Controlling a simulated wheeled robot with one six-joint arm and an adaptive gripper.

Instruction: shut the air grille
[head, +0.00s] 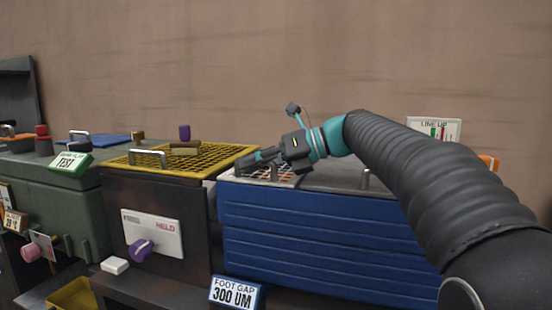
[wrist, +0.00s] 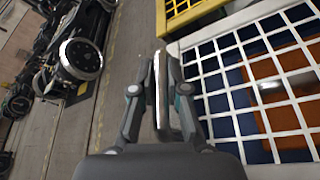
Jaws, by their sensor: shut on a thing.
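The air grille looks to be the white grid (head: 284,181) on top of the blue ribbed box (head: 320,232). In the wrist view the white grid (wrist: 262,92) lies to the right of my gripper, with dark blue and orange showing through its openings. My gripper (head: 246,161) reaches in from the right, low over the box's left end. In the wrist view my gripper (wrist: 161,72) is closed around a shiny upright metal bar (wrist: 160,88), which looks like a handle. How the bar joins the grille is hidden.
A yellow mesh grille (head: 205,158) with a handle sits on the dark box at left. Below are a panel marked HELD (head: 170,233) with a purple knob and a FOOT GAP sign (head: 236,293). A LINE UP board (head: 434,129) stands behind my arm.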

